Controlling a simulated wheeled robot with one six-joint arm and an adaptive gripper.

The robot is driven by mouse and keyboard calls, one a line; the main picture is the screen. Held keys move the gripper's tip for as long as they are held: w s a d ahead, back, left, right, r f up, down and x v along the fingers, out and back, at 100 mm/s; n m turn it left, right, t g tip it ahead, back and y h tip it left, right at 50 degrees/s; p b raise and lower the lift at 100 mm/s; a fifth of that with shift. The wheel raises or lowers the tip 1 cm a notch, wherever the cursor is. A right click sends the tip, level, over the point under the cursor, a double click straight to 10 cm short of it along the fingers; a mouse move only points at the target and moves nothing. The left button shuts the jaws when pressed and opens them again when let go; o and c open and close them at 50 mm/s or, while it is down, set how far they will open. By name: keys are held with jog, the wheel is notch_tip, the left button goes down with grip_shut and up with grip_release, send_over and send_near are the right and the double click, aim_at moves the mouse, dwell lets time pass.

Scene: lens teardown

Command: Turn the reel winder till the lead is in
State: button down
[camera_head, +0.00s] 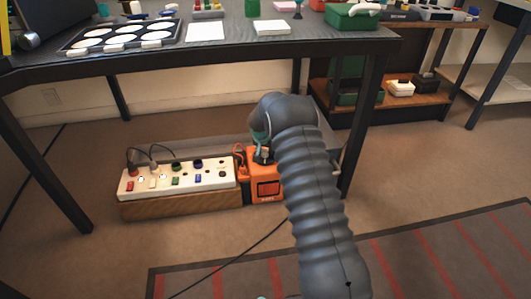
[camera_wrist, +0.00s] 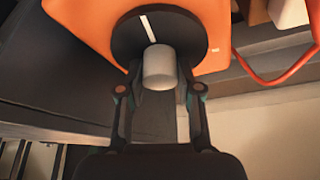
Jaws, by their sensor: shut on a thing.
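The orange reel (camera_head: 266,188) stands on the floor under the table, at the right end of a power strip. In the wrist view its orange body (camera_wrist: 215,22) carries a round black winder disc (camera_wrist: 190,32) with a white mark near the top. A grey knob (camera_wrist: 160,66) sticks out from the disc. My gripper (camera_wrist: 160,78) is shut on this knob, one finger on each side. In the head view my arm hides most of the gripper and the knob. An orange cord (camera_wrist: 268,80) loops at the right in the wrist view. A thin black cable (camera_head: 245,258) lies on the floor.
A white power strip (camera_head: 180,178) with several plugs and switches sits on a wooden base left of the reel. The table (camera_head: 250,48) stands above, its right leg (camera_head: 362,130) close to my arm. A striped mat (camera_head: 420,255) lies at the front right.

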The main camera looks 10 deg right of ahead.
jog(key=shift+m+h, duration=0.3)
jog(key=shift+m, duration=0.5)
jog(key=shift+g, duration=0.3)
jog(key=c, duration=0.8)
grip_release()
jog(key=shift+o, duration=0.2)
jog(key=v, duration=1.2)
jog(key=shift+s+f, duration=0.1)
